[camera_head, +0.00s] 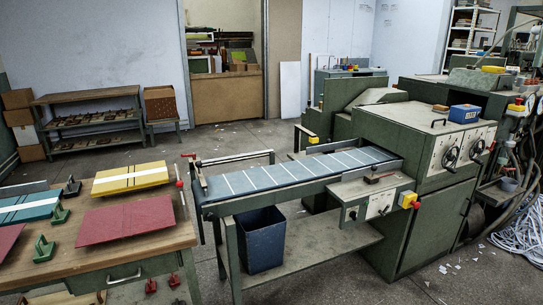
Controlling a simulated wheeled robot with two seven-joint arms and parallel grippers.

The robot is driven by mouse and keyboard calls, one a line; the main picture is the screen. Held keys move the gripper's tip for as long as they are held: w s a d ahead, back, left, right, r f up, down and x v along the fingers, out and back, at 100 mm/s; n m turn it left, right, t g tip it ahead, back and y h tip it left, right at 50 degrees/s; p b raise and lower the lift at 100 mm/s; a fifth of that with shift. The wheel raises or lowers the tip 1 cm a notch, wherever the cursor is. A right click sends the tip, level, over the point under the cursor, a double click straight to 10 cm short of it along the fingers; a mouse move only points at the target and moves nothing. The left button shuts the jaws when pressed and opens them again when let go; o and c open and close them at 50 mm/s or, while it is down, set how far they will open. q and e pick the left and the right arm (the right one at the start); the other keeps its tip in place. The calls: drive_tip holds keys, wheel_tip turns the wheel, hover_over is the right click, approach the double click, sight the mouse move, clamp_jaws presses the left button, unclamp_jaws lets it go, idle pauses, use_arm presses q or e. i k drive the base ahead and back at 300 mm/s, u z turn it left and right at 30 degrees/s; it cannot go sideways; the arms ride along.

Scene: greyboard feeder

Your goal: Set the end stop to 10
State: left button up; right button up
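The greyboard feeder is a green machine (425,215) on the right, with a blue belt table (290,174) crossed by white lines running out to the left. I cannot tell for sure which part is the end stop, and no scale number is readable. Two black dials (451,157) (477,149) sit on a white panel. Neither of my grippers is in view.
A wooden workbench (70,262) at the left holds yellow (130,178), teal and dark red boards and green clamps. A blue bin (261,240) stands under the belt. A small control box (379,204) has a red button. Open floor (240,140) lies behind the belt; cables lie at the right.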

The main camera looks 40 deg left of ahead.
sight(196, 165)
drive_tip(key=u, duration=0.15)
drive_tip(key=i, duration=1.3)
drive_tip(key=u, duration=0.65)
